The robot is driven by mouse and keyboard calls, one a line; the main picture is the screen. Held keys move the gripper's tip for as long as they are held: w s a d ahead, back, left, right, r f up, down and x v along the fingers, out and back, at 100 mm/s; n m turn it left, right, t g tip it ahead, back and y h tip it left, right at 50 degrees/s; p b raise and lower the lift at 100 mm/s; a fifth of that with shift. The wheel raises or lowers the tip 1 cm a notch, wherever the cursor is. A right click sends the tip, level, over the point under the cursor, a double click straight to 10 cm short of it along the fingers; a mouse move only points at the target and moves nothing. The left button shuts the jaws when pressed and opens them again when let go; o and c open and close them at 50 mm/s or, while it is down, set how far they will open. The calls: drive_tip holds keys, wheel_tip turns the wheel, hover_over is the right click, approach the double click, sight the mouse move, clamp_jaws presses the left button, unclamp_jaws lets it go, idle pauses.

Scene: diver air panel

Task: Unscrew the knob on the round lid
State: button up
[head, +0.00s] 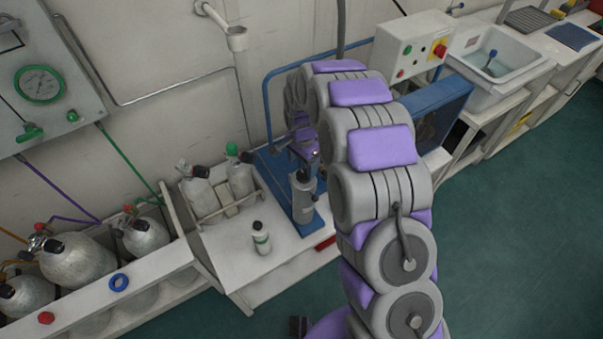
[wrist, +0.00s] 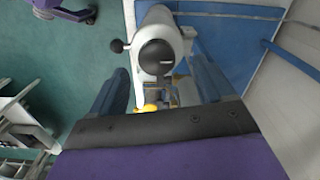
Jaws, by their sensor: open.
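In the wrist view, a dark round knob (wrist: 155,57) sits on the end of a pale rounded body, which I take to be the round lid (wrist: 147,36). A small black ball (wrist: 116,46) sticks out to its left. My gripper (wrist: 160,64) is open, with one blue finger on each side below the knob. The knob appears in line with the gap; I cannot tell how far away it is. In the head view, a grey canister with a black top (head: 304,200) stands on a blue base (head: 276,176).
A rack with grey bottles (head: 204,198) and a small bottle (head: 261,238) stand left of the canister on the white bench (head: 240,262). Large cylinders (head: 76,258) fill the left. A control box (head: 412,46) and sink (head: 500,55) are behind right. Green floor is free at right.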

sight(304, 174)
drive_tip(key=f, duration=0.1)
drive_tip(key=d+f, duration=0.1)
drive_tip(key=f, duration=0.1)
drive_tip(key=shift+f+b, duration=0.3)
drive_tip(key=shift+b, duration=0.05)
drive_tip(key=shift+f, duration=0.35)
drive_tip(key=shift+a+f, duration=0.1)
drive_tip(key=shift+a, duration=0.3)
drive_tip(key=shift+d, duration=0.3)
drive_tip(key=c, duration=1)
